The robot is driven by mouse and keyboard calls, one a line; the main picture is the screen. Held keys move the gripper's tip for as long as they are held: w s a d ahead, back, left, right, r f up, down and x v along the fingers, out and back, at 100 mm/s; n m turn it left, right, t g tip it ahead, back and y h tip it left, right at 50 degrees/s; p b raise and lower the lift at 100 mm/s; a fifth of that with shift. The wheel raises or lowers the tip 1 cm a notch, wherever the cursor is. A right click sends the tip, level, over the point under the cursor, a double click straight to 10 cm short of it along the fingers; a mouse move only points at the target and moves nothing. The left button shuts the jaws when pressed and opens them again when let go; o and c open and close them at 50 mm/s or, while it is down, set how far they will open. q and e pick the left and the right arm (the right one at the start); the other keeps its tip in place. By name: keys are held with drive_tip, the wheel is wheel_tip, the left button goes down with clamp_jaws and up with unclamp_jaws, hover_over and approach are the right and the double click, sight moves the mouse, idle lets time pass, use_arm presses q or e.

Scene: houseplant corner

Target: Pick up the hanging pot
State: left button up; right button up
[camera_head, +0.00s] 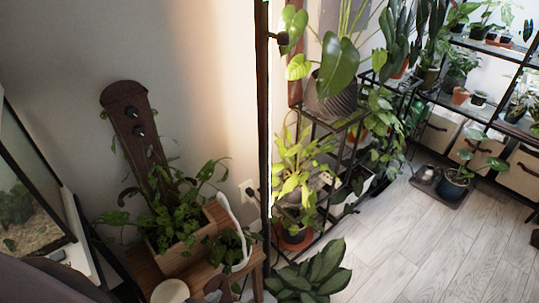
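A plant with a tall white curved hanger (236,228) stands at the right end of a small wooden table, in the lower middle of the head view. It looks like the hanging pot. Its green leaves (228,248) spill around the hanger, and the pot body is mostly hidden by leaves and the table's clutter. It sits right beside a wooden planter box (187,257). Neither of my grippers shows in this view.
A round white object (171,292) is at the table's front. A dark vertical post (264,150) rises just right of the hanger. A black plant rack (322,225) stands beyond it. A glass tank (30,200) is at left. The wooden floor (420,240) at right is mostly clear.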

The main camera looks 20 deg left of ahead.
use_arm(q)
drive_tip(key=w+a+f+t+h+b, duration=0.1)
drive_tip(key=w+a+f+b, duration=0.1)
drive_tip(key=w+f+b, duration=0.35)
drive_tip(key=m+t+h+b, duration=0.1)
drive_tip(key=b, duration=0.8)
approach(244, 251)
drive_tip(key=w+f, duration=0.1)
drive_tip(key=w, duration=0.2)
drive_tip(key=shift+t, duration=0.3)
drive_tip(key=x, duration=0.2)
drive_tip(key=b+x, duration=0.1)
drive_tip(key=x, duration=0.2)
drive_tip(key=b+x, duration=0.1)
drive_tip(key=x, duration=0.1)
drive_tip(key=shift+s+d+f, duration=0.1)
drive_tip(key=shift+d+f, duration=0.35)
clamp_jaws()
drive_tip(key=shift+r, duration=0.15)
